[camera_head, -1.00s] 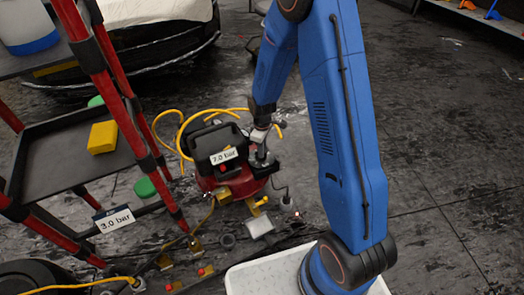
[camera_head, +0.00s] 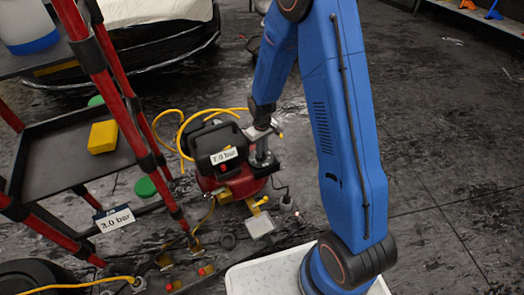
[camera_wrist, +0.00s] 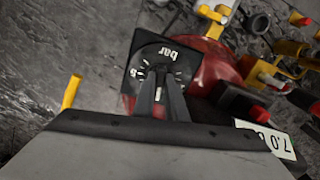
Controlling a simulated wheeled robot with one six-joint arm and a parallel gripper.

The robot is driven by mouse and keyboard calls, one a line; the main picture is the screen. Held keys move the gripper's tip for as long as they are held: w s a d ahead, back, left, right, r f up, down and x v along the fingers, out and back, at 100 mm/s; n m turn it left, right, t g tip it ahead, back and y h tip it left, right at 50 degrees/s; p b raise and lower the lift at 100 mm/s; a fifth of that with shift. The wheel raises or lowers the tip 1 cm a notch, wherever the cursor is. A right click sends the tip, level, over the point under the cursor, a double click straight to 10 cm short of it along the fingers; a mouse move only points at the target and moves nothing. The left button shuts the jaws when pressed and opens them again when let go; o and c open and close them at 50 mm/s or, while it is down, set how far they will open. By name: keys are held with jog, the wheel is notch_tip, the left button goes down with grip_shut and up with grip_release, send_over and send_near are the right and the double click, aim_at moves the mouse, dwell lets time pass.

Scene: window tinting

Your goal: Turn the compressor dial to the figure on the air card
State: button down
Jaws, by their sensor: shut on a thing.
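The red compressor (camera_head: 240,185) stands on the floor left of my arm, with a "7.0 bar" label (camera_head: 223,157) on its dark housing. A white card reading "3.0 bar" (camera_head: 114,218) hangs at the lower part of the red-framed cart. In the wrist view the dial's black face plate (camera_wrist: 138,68) shows "bar" upside down and small marks around the dial. My gripper (camera_wrist: 160,82) is shut on the dial at the middle of that plate. Its fingers hide most of the dial, so I cannot read its setting. In the head view my gripper (camera_head: 263,158) is at the compressor's right side.
A yellow hose (camera_head: 180,130) loops behind the compressor. The red-framed cart (camera_head: 105,95) with a dark tray and yellow block (camera_head: 103,137) stands at left. Yellow fittings and a grey block (camera_head: 260,226) are in front of the compressor. Open dark floor (camera_head: 450,150) lies at right.

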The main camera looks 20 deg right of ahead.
jog(key=shift+m, duration=1)
jog(key=c, duration=1.8)
grip_release()
jog(key=shift+r, duration=0.1)
notch_tip(320, 180, up, 17)
jog(key=shift+r, duration=0.2)
